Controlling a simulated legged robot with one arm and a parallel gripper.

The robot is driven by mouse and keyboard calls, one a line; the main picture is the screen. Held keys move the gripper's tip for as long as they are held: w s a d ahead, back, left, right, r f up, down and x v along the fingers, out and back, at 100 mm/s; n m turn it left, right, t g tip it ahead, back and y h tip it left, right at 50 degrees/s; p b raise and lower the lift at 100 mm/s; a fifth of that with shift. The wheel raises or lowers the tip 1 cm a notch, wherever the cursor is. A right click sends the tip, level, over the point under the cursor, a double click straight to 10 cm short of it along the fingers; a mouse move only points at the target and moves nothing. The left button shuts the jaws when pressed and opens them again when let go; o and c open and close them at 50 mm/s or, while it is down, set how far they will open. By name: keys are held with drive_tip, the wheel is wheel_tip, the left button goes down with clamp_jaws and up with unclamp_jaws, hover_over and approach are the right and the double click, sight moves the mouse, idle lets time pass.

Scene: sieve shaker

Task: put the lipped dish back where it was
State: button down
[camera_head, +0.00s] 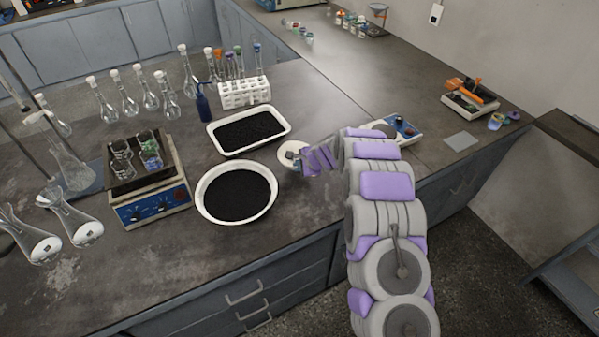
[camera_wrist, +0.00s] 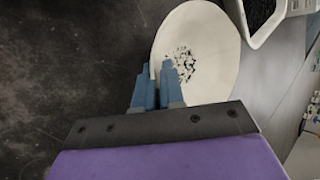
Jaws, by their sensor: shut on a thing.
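The lipped dish is a small, shallow white dish (camera_head: 284,147) near the front of the bench, to the right of the two trays of black grains. In the wrist view the dish (camera_wrist: 205,35) fills the upper middle, with some black specks on its floor. My gripper (camera_head: 299,166) reaches it from the right. In the wrist view the blue fingers of my gripper (camera_wrist: 158,75) are shut on the near left rim of the dish. Whether the dish touches the bench or is slightly above it, I cannot tell.
A round white bowl (camera_head: 207,209) and a rectangular white tray (camera_head: 214,146), both holding black grains, stand close left of the dish. A test tube rack (camera_head: 245,98) stands behind. A small balance (camera_head: 405,132) lies beyond my arm. Bare bench lies in front of the dish.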

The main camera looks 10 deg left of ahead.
wheel_tip(320, 180, down, 3)
drive_tip(key=shift+d+r+b, duration=0.1)
drive_tip(key=shift+b, duration=0.25)
drive_tip(key=shift+d+r, duration=0.1)
drive_tip(key=c, duration=1.2)
unclamp_jaws()
drive_tip(key=shift+c, duration=0.2)
